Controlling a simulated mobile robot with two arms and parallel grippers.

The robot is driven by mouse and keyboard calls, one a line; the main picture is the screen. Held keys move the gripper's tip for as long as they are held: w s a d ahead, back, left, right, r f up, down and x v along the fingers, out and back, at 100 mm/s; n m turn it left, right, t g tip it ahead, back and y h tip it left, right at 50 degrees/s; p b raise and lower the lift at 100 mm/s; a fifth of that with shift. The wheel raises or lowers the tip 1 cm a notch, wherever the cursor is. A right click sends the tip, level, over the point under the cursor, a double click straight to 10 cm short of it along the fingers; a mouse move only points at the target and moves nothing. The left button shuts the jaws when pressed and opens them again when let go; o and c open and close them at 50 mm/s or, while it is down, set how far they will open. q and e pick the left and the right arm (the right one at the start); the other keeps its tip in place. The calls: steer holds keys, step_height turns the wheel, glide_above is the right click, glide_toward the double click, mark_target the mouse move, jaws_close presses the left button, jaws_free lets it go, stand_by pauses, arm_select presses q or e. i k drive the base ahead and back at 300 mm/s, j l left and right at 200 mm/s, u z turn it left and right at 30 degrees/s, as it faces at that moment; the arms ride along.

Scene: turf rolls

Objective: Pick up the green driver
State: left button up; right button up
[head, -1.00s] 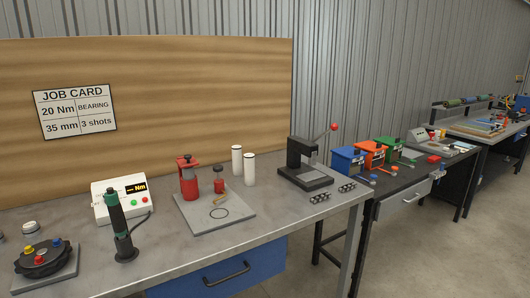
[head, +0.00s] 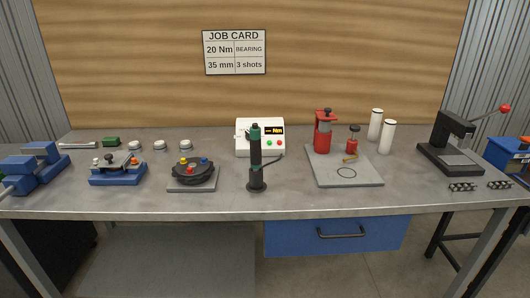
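The green driver (head: 255,157) stands upright on the grey workbench (head: 218,198), near the middle of the head view. It has a black body with a green band near the top, and a dark round foot. A dark lever or cable sticks out to its right. It stands in front of a white meter box (head: 244,148) with a lit "Nm" display, hiding part of it. Neither of my grippers is in view.
Left of the driver are a black rotary fixture (head: 192,172), a blue-based fixture (head: 118,173) and a blue vise (head: 32,170). Right are a grey plate (head: 365,178) with a red tool (head: 323,132) and a black press (head: 449,145). Bare bench lies along the front edge.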

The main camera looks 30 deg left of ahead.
mark_target(255, 131)
steer(key=u, duration=1.5)
steer(key=i+l, duration=0.15)
steer(key=i, duration=0.35)
steer(key=k+l+u, duration=0.1)
steer(key=u, duration=0.2)
steer(key=k+l+u, duration=0.1)
steer(key=u, duration=0.2)
steer(key=i+l, duration=0.1)
